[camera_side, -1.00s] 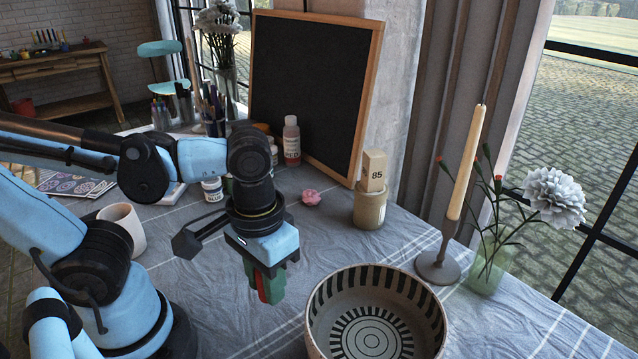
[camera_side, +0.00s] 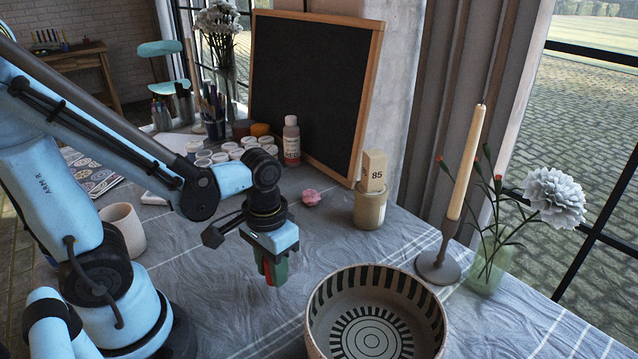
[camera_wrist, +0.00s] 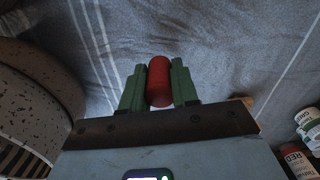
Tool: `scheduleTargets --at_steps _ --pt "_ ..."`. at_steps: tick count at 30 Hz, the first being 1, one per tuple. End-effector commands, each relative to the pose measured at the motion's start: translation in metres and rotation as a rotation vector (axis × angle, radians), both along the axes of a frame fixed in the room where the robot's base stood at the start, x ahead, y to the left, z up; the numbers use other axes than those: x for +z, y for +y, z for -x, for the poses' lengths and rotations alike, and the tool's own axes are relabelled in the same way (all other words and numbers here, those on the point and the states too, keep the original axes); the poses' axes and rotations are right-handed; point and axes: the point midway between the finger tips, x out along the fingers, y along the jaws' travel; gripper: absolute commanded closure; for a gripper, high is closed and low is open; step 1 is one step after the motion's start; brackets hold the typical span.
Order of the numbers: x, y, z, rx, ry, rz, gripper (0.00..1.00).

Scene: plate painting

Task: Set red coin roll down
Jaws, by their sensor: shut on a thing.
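My gripper (camera_side: 272,270) is shut on the red coin roll (camera_wrist: 159,82), which sits between its two green fingers in the wrist view. In the side view only a thin strip of the red coin roll (camera_side: 267,271) shows between the fingers. My gripper points down over the grey tablecloth (camera_side: 225,300), to the left of and behind the patterned bowl. I cannot tell whether the roll touches the cloth.
The large patterned bowl (camera_side: 375,318) stands at the front, right of my gripper; it also shows in the wrist view (camera_wrist: 30,105). A candle holder (camera_side: 438,262), a pink object (camera_side: 311,197) and paint jars (camera_side: 225,155) stand around. Cloth left of the bowl is clear.

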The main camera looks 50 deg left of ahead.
Motion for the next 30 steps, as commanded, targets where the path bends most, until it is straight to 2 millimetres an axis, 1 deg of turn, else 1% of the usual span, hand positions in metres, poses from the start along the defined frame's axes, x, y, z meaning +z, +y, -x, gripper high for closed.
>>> scheduleTargets --at_steps 3,8,23,24,28,29,30 --pt "-0.012 0.0 -0.001 0.0 0.0 0.0 1.0" --pt "-0.022 0.0 0.0 0.0 0.0 0.0 1.0" --pt "-0.027 0.0 0.0 0.0 0.0 0.0 1.0" --pt "-0.028 0.0 0.0 0.0 0.0 0.0 0.68" --pt "-0.027 0.0 0.0 0.0 0.0 0.0 0.48" --pt "-0.027 0.0 0.0 0.0 0.0 0.0 0.45" --pt "-0.027 0.0 0.0 0.0 0.0 0.0 0.45"
